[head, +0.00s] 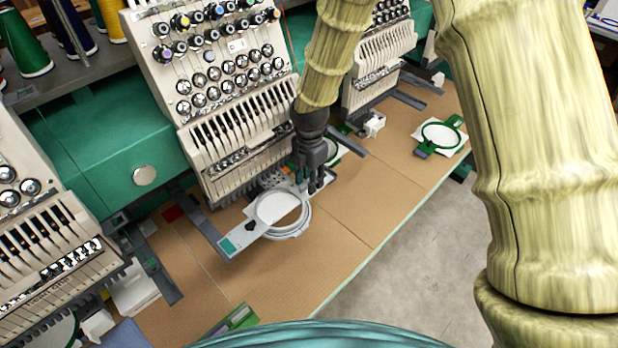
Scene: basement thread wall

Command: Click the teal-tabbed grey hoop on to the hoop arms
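My gripper (318,187) is dark and points down at the hoop's right-hand end. Its fingers cover that end, so I cannot tell whether they close on it. Whether either bracket is seated on its arm is also not clear.
The middle embroidery head (215,75) stands right behind the hoop, with other heads at left and right. A green-rimmed hoop (441,135) lies on the tan table (345,255) at right. Another green piece (235,322) lies at the front edge.

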